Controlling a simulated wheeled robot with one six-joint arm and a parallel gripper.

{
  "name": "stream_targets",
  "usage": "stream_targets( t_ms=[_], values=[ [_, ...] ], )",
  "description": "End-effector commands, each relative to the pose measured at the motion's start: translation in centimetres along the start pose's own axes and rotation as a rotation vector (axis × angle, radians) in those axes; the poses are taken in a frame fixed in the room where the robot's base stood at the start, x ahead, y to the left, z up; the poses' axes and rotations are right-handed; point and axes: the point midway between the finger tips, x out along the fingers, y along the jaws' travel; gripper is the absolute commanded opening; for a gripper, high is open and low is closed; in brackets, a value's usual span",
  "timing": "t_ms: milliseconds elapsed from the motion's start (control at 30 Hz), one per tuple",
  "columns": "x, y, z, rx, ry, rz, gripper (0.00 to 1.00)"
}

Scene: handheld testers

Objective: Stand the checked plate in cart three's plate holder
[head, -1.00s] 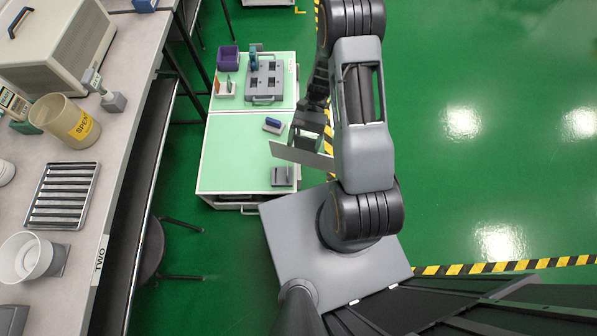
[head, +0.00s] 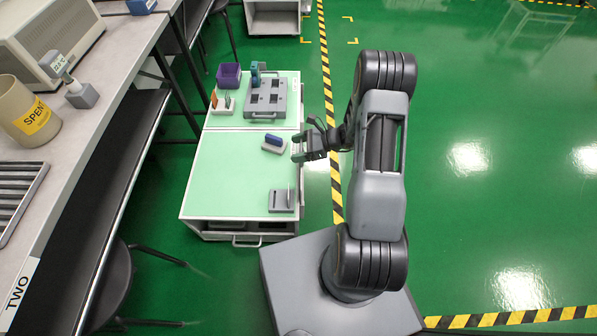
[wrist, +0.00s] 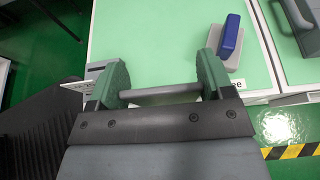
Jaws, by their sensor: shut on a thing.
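A blue tester (head: 274,140) on a pale stand lies left of my gripper. Behind are a grey slotted block (head: 265,97) and a purple bin (head: 229,76). The bench (head: 125,60) stands left. Green floor is clear at right.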

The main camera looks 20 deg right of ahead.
Motion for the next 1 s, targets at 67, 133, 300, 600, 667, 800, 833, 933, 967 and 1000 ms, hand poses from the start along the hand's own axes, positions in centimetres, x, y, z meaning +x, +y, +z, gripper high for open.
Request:
stream_targets(
  t_ms=[67,133,300,600,667,800,833,933,967,1000],
  values=[
    [1.0,0.0,-2.3,0.002,-0.001,0.002,0.32],
    [1.5,0.0,-3.5,0.000,-0.001,0.002,0.32],
    [2.3,0.0,-5.5,-0.001,-0.001,0.003,0.32],
    [2.9,0.1,-6.8,-0.001,-0.001,0.003,0.32],
    [3.1,0.1,-7.5,-0.001,-0.001,0.003,0.32],
    [3.9,0.0,-9.3,0.000,-0.001,0.003,0.32],
    [4.0,0.0,-9.5,-0.001,-0.001,0.002,0.32],
    [4.0,0.0,-9.6,-0.002,0.000,0.002,0.32],
    [4.0,0.0,-9.6,-0.002,0.000,0.002,0.32],
    [4.0,0.0,-9.6,-0.002,0.000,0.002,0.32]
  ],
)
